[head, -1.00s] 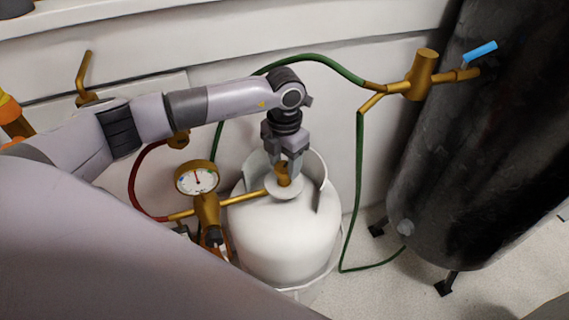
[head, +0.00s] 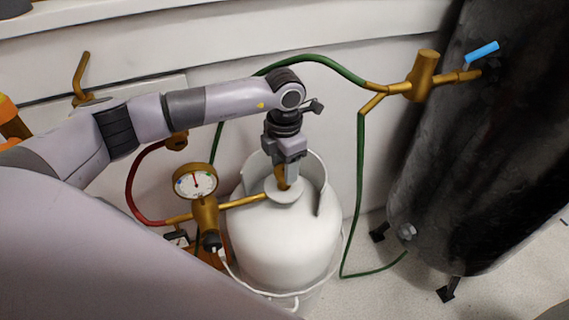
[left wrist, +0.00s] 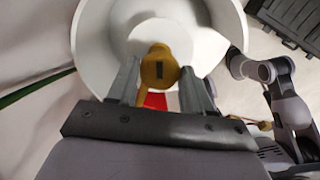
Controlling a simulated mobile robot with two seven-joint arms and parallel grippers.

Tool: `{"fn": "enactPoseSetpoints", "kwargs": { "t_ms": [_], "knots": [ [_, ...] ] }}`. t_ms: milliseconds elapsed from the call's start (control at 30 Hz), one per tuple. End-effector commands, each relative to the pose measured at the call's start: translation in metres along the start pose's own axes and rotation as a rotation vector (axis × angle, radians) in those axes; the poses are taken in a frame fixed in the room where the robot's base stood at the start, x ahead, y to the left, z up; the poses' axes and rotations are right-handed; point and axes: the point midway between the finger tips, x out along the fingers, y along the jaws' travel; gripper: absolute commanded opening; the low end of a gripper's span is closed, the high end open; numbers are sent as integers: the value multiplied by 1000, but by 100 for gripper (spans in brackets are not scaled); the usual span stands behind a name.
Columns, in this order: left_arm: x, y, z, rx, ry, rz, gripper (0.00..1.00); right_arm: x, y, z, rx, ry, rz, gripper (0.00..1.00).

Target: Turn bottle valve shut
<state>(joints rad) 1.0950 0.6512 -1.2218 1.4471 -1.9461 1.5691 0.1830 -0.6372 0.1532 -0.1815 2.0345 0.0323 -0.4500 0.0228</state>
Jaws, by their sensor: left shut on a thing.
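The white gas bottle (head: 285,240) stands upright on the floor with a raised collar around its top. Its brass valve (head: 281,176) sits in the middle of the collar and is partly hidden by my fingers. My left gripper (head: 288,180) points down from above and is shut on the valve. In the left wrist view the valve (left wrist: 158,68) shows between the two fingertips, with a dark slot on its face and a red patch below it. My right gripper does not show in the head view.
A pressure gauge (head: 195,181) on a brass regulator stands left of the bottle, with a red hose (head: 133,190). A green hose (head: 360,190) runs to a brass fitting (head: 421,75) with a blue lever (head: 482,53) by a dark tank (head: 455,160). A white wall is close behind.

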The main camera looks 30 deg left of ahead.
Motion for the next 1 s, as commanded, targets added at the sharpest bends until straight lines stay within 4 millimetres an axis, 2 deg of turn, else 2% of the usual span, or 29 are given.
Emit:
{"fn": "enactPoseSetpoints", "kwargs": {
  "t_ms": [33,67,133,467,567,800,1000],
  "knots": [
    [-2,0,1,-1,-3,1,20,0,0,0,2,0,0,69],
    [-2,0,1,-1,-3,1,53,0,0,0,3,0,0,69],
    [-1,0,1,-2,-3,1,76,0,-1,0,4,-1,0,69],
    [-3,0,0,-2,-2,1,76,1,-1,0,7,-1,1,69],
    [-14,1,1,-2,-3,1,76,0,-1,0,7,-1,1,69],
    [-53,1,1,-1,-6,2,76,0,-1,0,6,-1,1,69],
    [-71,0,0,-2,-3,1,76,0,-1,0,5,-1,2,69]
  ]
}}
